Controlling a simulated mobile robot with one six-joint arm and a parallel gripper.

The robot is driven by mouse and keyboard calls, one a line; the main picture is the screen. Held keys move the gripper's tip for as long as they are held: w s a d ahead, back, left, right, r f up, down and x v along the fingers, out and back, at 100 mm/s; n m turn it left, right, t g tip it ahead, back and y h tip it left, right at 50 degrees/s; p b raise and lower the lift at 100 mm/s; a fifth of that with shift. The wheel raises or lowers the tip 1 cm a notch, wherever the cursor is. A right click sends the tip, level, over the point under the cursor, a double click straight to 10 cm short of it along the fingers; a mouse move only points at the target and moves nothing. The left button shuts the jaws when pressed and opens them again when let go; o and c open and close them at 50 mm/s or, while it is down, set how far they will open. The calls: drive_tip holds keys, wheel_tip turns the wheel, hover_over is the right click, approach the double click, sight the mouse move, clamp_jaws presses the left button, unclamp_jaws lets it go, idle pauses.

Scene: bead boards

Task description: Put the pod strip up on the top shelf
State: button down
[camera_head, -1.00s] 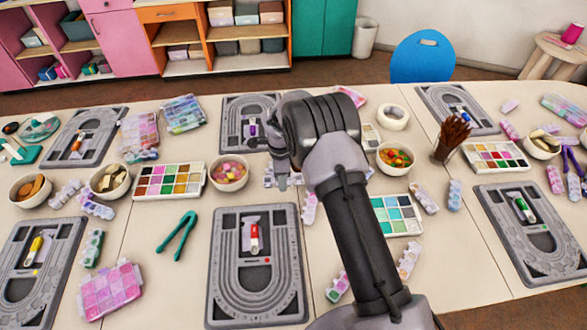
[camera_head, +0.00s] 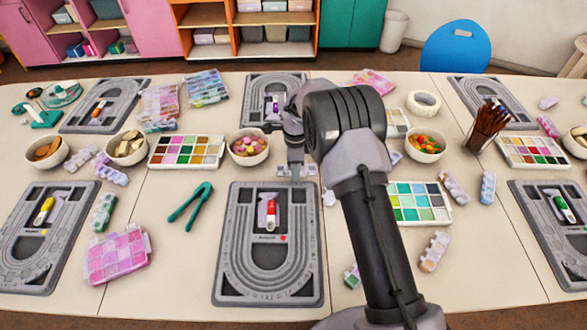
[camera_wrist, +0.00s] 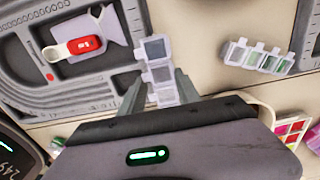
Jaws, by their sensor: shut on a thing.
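My gripper (camera_wrist: 158,92) is shut on a pod strip (camera_wrist: 158,65), a short row of pale lilac pods with grey lids. The strip sticks out past the fingertips towards the bead board in the wrist view. In the head view my gripper (camera_head: 295,174) is just behind the middle front bead board (camera_head: 230,235), and the strip is small and partly hidden there. I cannot tell whether the strip touches the table. At the back stands an orange shelf unit (camera_head: 237,38) with boxes in its compartments; its top is cut off by the picture edge.
Another strip with green pods (camera_wrist: 258,58) lies near the gripper. Bowls of beads (camera_head: 249,148), paint-like trays (camera_head: 187,151), green tweezers (camera_head: 190,203) and several boards crowd the table. A blue chair (camera_head: 457,50) and a bin (camera_head: 394,32) stand behind it.

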drive_tip(key=w, duration=0.3)
drive_tip(key=shift+w+a+f+b, duration=0.1)
drive_tip(key=shift+a+f+b, duration=0.1)
drive_tip(key=shift+a+b, duration=0.15)
drive_tip(key=shift+w+a+f, duration=0.1)
drive_tip(key=shift+w+f, duration=0.1)
drive_tip(key=shift+f+b, duration=0.8)
drive_tip(key=shift+f, duration=0.7)
drive_tip(key=shift+f, duration=0.25)
drive_tip(key=c, duration=1.1)
unclamp_jaws()
drive_tip(key=shift+c, duration=0.2)
